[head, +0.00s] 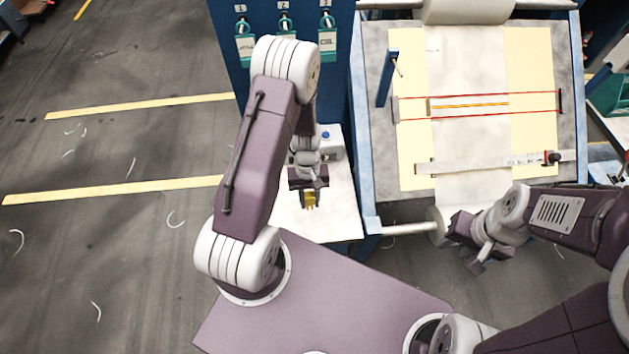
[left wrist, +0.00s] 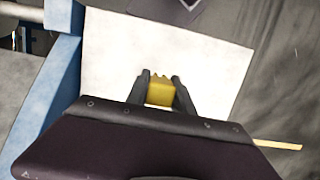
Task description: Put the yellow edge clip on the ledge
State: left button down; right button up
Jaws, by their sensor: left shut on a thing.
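The yellow edge clip (head: 310,199) is held between the fingers of my left gripper (head: 309,204). In the left wrist view the clip (left wrist: 160,94) fills the gap between the two dark fingertips, with its notched edge facing away from the wrist. A white, flat ledge (head: 343,223) lies below the clip, beside the blue side of the loom. It also shows in the left wrist view (left wrist: 115,62). I cannot tell the height between clip and ledge. My right gripper (head: 474,266) is near the loom's lower right, away from the clip; its jaws are too unclear to judge.
The loom bed (head: 375,205) stands to the right, with red threads, a ruler-like bar (head: 470,165) and a blue post (head: 386,80). A small device with a blue button (head: 329,142) sits at the ledge's back. Labelled teal holders (head: 286,47) hang behind my left arm.

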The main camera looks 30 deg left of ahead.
pick_arm(q)
jog(key=shift+w+a+f, duration=0.2)
jog(key=shift+a+f, duration=0.1)
jog(key=shift+f, duration=0.05)
jog(key=shift+f+b, duration=0.3)
jog(key=shift+b, duration=0.15)
jog(key=shift+b+x, duration=1.2)
jog(key=shift+b, duration=0.05)
jog(key=shift+w+d+f, duration=0.1)
jog(key=shift+f, duration=0.2)
jog(key=shift+f+b, duration=0.1)
jog(key=shift+b, duration=0.2)
jog(key=shift+w, duration=0.1)
jog(key=shift+f, duration=0.15)
